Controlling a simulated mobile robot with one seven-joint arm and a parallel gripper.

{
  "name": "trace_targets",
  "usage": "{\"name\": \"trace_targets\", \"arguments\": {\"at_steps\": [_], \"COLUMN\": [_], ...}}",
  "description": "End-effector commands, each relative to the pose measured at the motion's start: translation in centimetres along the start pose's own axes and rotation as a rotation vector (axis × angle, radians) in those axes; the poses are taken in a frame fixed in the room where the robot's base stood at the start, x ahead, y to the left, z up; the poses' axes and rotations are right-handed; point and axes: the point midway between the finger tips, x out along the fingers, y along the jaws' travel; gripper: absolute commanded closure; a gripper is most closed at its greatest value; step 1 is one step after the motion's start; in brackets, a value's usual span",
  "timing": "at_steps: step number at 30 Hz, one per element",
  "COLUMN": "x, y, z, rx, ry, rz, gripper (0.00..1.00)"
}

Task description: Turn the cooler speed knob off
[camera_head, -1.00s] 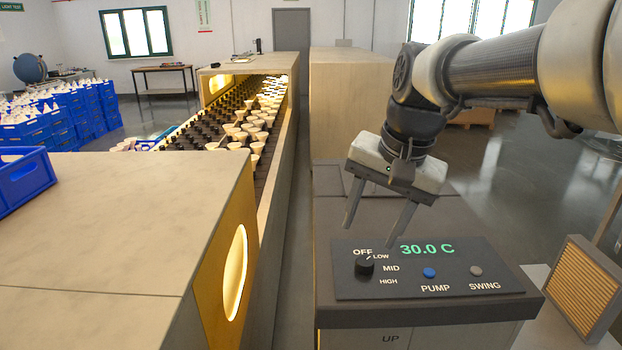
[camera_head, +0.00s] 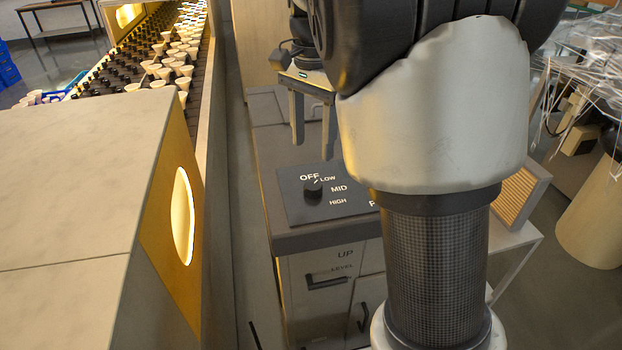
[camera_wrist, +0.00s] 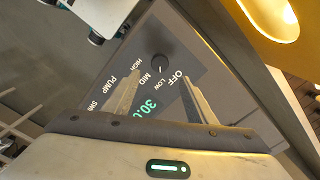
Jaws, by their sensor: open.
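The cooler speed knob (camera_head: 313,190) is a round black knob on the dark control panel (camera_head: 291,205). OFF, LOW, MID and HIGH are printed around it. A small pale mark by the knob points toward LOW. My gripper (camera_head: 312,150) is open and empty, above and behind the knob in the head view. In the wrist view the knob (camera_wrist: 159,62) lies just beyond the gap between the open fingertips (camera_wrist: 159,80). The fingers appear apart from the knob. My arm hides the panel's right part in the head view; the wrist view shows PUMP and part of a green readout.
A conveyor (camera_head: 207,75) with cups runs at left, behind a pale cabinet (camera_head: 70,180) with a glowing round opening. A narrow gap separates it from the cooler. A slatted panel (camera_head: 520,200) stands at right.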

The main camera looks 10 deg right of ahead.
Motion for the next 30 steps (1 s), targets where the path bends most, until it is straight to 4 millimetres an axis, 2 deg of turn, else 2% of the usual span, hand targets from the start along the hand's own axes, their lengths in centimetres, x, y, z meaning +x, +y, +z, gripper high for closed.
{"name": "trace_targets", "arguments": {"at_steps": [1, 6, 12, 15, 20, 28, 30], "x": [1.3, 5.1, 8.6, 9.7, 10.6, 10.7, 10.7], "y": [0.1, 0.1, 0.1, 0.0, 0.0, 0.0, 0.0], "z": [0.0, 0.1, 0.0, 0.0, 0.0, 0.0, 0.0], "rx": [0.000, -0.001, -0.001, -0.001, -0.001, -0.001, -0.001], "ry": [-0.001, -0.001, 0.000, 0.000, 0.001, 0.001, 0.001], "rz": [0.003, 0.003, 0.002, 0.001, 0.000, -0.002, -0.002], "gripper": [0.49, 0.49, 0.49, 0.49, 0.49, 0.49, 0.59]}}
